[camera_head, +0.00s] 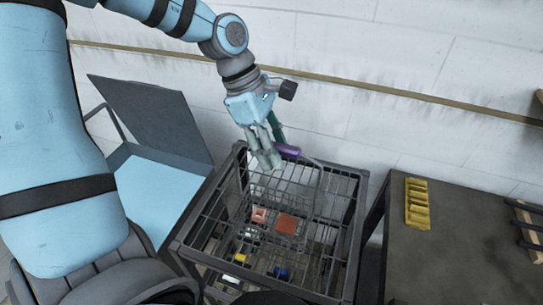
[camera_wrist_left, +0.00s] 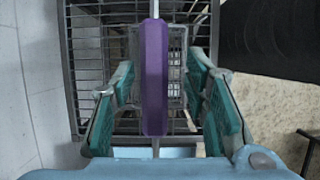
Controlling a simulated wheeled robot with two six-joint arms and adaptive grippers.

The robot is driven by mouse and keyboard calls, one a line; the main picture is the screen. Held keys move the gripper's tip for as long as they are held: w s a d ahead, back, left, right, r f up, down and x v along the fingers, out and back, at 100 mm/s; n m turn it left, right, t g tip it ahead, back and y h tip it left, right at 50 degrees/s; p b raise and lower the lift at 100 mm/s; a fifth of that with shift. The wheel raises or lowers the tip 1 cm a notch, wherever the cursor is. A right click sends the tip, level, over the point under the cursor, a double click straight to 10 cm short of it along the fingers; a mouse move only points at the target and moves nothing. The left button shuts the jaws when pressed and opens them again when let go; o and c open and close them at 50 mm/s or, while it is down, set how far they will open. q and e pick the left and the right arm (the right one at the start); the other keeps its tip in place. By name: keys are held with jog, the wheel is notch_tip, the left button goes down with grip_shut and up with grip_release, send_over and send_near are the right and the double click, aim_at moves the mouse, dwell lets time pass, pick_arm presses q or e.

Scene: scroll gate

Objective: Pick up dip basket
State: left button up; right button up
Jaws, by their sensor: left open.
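The dip basket is a wire mesh basket whose purple handle grip (camera_head: 288,151) stands near the top of a dark metal frame. The purple grip also shows in the left wrist view (camera_wrist_left: 154,75), upright in the picture, between the fingers. My left gripper (camera_head: 268,158) is open around or just above the grip, with its green-padded fingers on both sides and gaps to each. The basket's mesh body lies below, partly lost against the frame's bars. My right gripper is out of view.
The dark barred frame (camera_head: 352,240) surrounds the basket. Red, yellow and blue parts lie low inside it. A light-blue open-lidded bin (camera_head: 150,195) stands at left. A dark table (camera_head: 455,245) at right carries a yellow block (camera_head: 417,204). A wall rises behind.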

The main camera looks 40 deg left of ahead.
pick_arm(q)
jog(key=shift+w+f+b, duration=0.15)
jog(key=shift+f+b, duration=0.15)
jog(key=shift+b, duration=0.05)
jog(key=shift+c, duration=0.2)
grip_shut()
